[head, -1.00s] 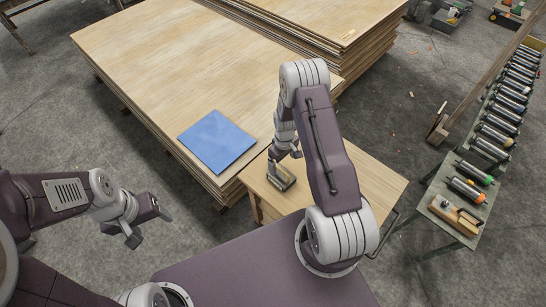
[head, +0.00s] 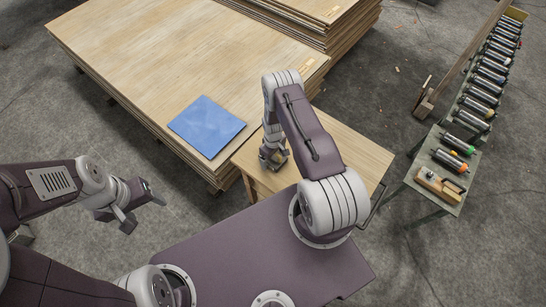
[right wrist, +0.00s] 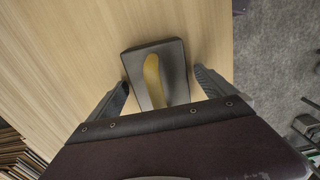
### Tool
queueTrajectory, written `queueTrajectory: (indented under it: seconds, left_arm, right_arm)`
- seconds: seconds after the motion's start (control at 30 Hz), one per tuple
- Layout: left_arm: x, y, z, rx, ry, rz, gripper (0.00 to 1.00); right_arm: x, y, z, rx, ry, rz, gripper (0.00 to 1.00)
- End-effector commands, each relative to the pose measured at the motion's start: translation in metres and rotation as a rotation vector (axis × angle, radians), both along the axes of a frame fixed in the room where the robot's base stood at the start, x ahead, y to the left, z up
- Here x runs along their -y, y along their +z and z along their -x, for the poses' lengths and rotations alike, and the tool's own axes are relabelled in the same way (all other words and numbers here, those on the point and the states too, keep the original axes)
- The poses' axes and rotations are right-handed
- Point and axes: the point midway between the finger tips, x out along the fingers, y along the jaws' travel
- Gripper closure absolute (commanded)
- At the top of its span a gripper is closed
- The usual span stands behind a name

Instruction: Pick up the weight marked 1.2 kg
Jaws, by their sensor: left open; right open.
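A dark block (right wrist: 172,66) with a yellow, handle-like strip on top lies on the wooden table in the right wrist view. No marking can be read on it, so I cannot tell whether it is the 1.2 kg weight. My right gripper (right wrist: 163,92) is open, with one finger on each side of the block's near part and a gap on both sides. In the head view my right gripper (head: 272,160) is low over the small wooden table, and the block is mostly hidden there. My left gripper (head: 141,207) is open and empty, over the floor at the left.
A large veneer stack (head: 130,70) with a blue sheet (head: 207,125) on it stands behind the small table (head: 355,160). A green bench (head: 415,175) at the right holds a row of cylinders and a wood plane (head: 438,185). The small table's right part is clear.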

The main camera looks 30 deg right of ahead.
Motion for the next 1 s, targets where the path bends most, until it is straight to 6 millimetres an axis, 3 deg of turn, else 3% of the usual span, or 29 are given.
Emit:
queueTrajectory:
  seconds: [0.07, 0.4, 0.77, 1.0]
  left_arm:
    - [0.000, 0.000, 0.000, 0.000, 0.000, 0.000, 0.33]
    - [0.000, 0.000, 0.000, 0.000, 0.000, 0.000, 0.33]
    - [0.000, -0.001, 0.000, 0.000, 0.000, 0.000, 0.33]
    - [0.000, -0.009, 0.000, 0.000, 0.000, 0.000, 0.33]
  right_arm:
    - [0.000, 0.000, 0.000, 0.000, 0.000, 0.000, 0.05]
    - [0.000, 0.000, 0.000, 0.000, 0.000, 0.000, 0.97]
    - [0.000, 0.004, -0.001, 0.002, 0.000, 0.000, 1.00]
    - [0.000, 0.025, -0.002, 0.004, 0.000, 0.001, 1.00]
